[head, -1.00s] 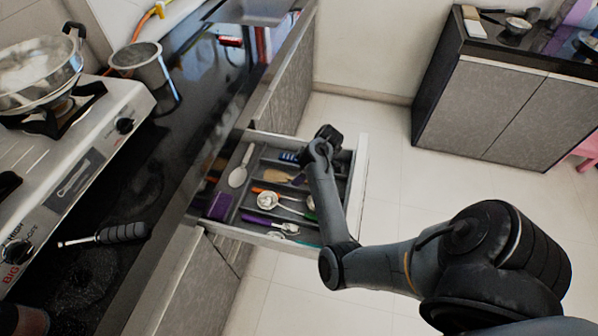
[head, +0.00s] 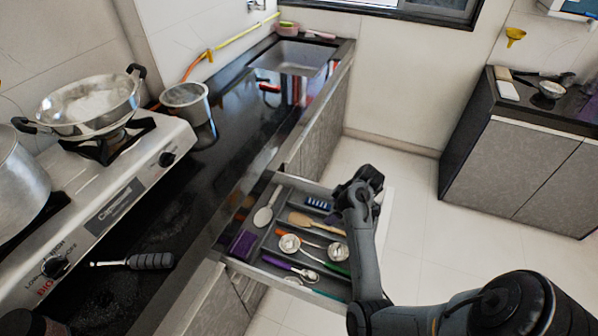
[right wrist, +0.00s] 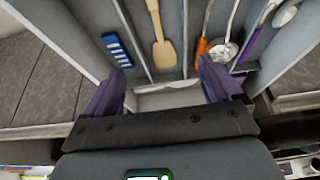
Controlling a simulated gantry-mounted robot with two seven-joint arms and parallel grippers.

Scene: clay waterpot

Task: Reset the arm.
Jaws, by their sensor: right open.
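My right gripper (head: 360,182) is at the far front corner of the open drawer (head: 388,215) in the head view, seen from behind and partly hidden by its own wrist. In the right wrist view its two purple-tipped fingers (right wrist: 160,84) are apart, with a pale part of the drawer front (right wrist: 165,98) showing between them. No object is held. I cannot tell whether the fingers touch the drawer. My forearm covers part of the drawer's front edge. My left gripper is not in view.
The drawer holds a wooden spatula (right wrist: 164,50), a blue item (right wrist: 117,50), ladles (head: 290,243) and other utensils. The stove with a pan (head: 90,105), a steel cup (head: 187,103) and a dark-handled tool (head: 150,261) are left. Floor (head: 412,180) lies clear beyond the drawer.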

